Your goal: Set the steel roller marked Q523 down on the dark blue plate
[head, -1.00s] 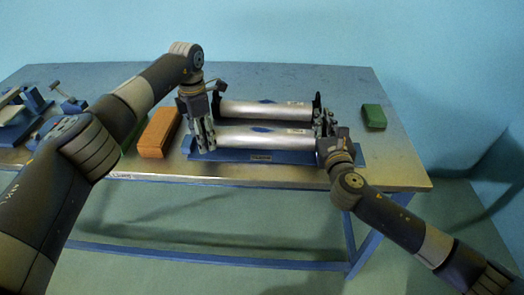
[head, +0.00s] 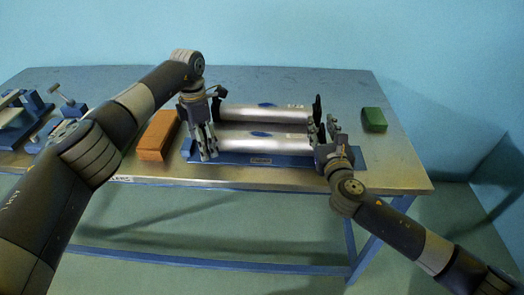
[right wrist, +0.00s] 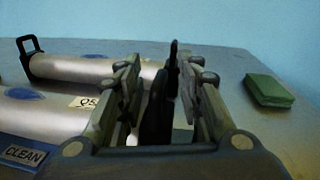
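The near steel roller (head: 262,142) lies along the dark blue plate (head: 290,160) and appears to rest on it. In the right wrist view its tag (right wrist: 85,102) reads "Q5", with the rest hidden by a finger. My left gripper (head: 205,142) is at the roller's left end, fingers pointing down and seemingly apart. My right gripper (head: 328,130) is at its right end. In the right wrist view its fingers stand open, with a black end handle (right wrist: 155,112) between them and gaps beside it. The roller's ends are partly hidden by the grippers.
A second steel roller (head: 265,113) with black end handles lies just behind. An orange block (head: 157,136) is left of the plate, a green block (head: 374,119) to the right. Blue fixtures (head: 50,120) stand at far left. The table's back is clear.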

